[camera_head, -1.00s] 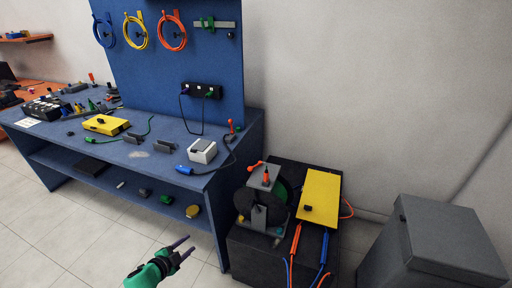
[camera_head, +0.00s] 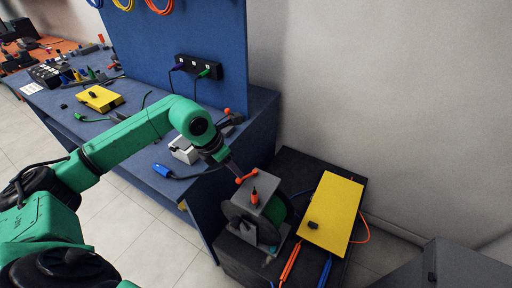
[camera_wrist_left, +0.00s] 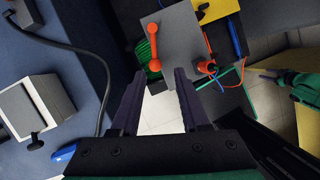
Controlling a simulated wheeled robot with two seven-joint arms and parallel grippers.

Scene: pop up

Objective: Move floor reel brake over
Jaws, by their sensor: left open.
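The floor reel (camera_head: 258,222) is a grey-framed drum with a green side, standing on a black floor box. Its brake looks like the orange lever (camera_head: 246,176) with ball ends at the top edge of the frame. It also shows in the left wrist view (camera_wrist_left: 153,46), ahead of the fingertips. My left gripper (camera_head: 238,172) is at the lever in the head view. In the left wrist view it is open (camera_wrist_left: 159,76), with the lever's near ball just beyond and between the tips, nothing held. My right gripper (camera_wrist_left: 265,75) shows small at the right of that view; its jaw state is unclear.
An orange-and-black knob (camera_head: 254,197) stands on the reel's top. A yellow box (camera_head: 331,212) with orange and blue cables lies right of the reel. The blue workbench (camera_head: 262,115) is close on the left, with a grey-white box (camera_head: 184,150) and dark cable. A grey bin (camera_head: 455,268) stands lower right.

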